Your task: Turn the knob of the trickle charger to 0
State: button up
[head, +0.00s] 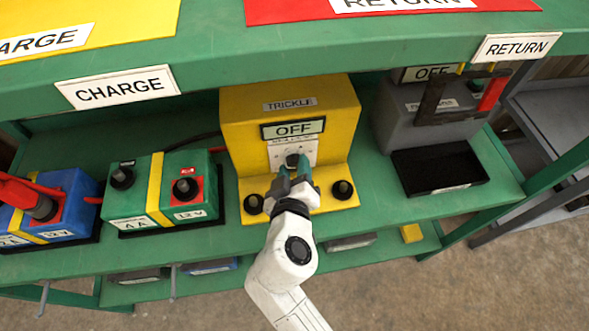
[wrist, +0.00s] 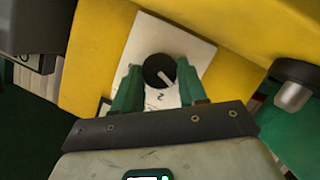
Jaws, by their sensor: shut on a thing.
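The yellow trickle charger (head: 235,110) stands on the green bench, labelled TRICKLE, with a display reading OFF (head: 293,129). Its black knob (wrist: 159,70) sits on a white dial plate (wrist: 185,40) and has a white pointer line toward the lower right in the wrist view. A figure, seemingly a 2, shows just below the knob there. Other dial marks are hidden or too small to read. My gripper (head: 293,172) reaches the dial from the front. Its green fingers (wrist: 160,78) are shut on the knob, one on each side.
Two black terminals (head: 342,189) flank my gripper on the charger's base. A green battery (head: 135,205) and a blue battery (head: 75,205) stand left. A grey box (head: 400,110) with a clamp and an empty black tray (head: 440,168) are right. A green shelf edge (head: 300,55) runs above.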

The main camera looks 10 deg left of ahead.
dwell(0.4)
jog(key=o, duration=1.1)
jog(key=shift+c, duration=0.2)
jog(key=v, duration=1)
jog(key=shift+s, duration=0.45)
jog(key=shift+r, duration=0.1)
